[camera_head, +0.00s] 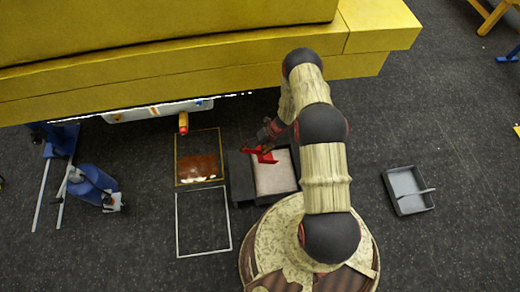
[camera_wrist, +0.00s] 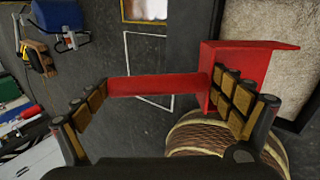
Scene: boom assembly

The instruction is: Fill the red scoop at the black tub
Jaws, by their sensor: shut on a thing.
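My gripper (camera_head: 269,134) is shut on the red scoop (camera_head: 264,155). In the wrist view the scoop's handle (camera_wrist: 150,87) runs between the two finger pads, and its boxy head (camera_wrist: 245,75) is at the right, beside the right finger. The black tub (camera_head: 240,178) stands on the floor, filled with pale grainy material (camera_head: 273,174). In the head view the scoop overlaps the tub's far left part; I cannot tell whether it touches the material. The wrist view shows the pale material (camera_wrist: 290,25) behind the scoop's head. Whether the scoop holds anything is hidden.
A yellow frame (camera_head: 176,160) around a brown wet patch (camera_head: 200,168) and a white frame (camera_head: 204,254) lie left of the tub. A blue canister (camera_head: 90,184) stands farther left. A grey tray (camera_head: 407,190) lies at the right. The yellow boom (camera_head: 150,65) overhangs the back.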

